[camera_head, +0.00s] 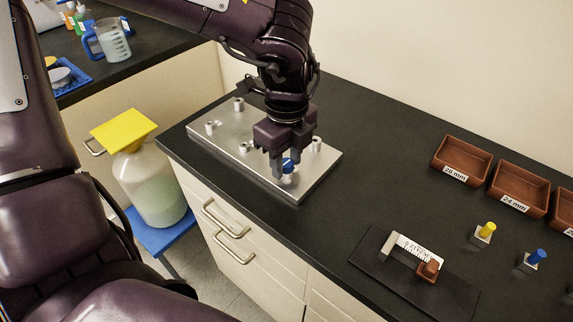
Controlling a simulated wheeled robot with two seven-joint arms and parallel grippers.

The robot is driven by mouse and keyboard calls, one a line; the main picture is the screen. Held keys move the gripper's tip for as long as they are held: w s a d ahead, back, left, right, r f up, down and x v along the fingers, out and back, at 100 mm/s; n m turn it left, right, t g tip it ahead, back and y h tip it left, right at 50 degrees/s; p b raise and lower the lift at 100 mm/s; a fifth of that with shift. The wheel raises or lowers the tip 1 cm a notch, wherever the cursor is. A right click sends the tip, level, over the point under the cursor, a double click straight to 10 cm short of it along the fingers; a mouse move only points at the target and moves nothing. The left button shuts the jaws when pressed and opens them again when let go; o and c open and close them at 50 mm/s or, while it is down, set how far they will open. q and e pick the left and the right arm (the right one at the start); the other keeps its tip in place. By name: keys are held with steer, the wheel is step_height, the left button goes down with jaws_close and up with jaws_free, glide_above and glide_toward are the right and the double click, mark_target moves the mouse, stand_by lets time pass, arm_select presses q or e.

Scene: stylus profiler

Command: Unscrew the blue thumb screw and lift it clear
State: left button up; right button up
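A blue thumb screw (289,165) stands at the near right part of a silver metal plate (240,156) on the black bench. My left gripper (283,164) points down over it, with a fingertip on either side of the blue head. The fingers partly hide the screw, and I cannot tell whether they press on it or stand just off it. My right gripper is out of view. Another blue-topped screw (537,256) stands in a small metal block at the lower right, apart from the plate.
Several metal posts stand on the plate, one (316,144) close to the gripper. A yellow-topped screw (487,230), a gauge on a dark mat (370,262) and brown labelled trays (461,160) are on the right. The bench between plate and trays is clear. A yellow-topped jug (152,190) stands left.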

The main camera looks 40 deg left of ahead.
arm_select(q)
steer(key=m, duration=1.2)
steer(key=shift+m, duration=0.4)
steer(key=m, duration=0.4)
steer(key=shift+m, duration=0.3)
jaws_close()
stand_by(0.5)
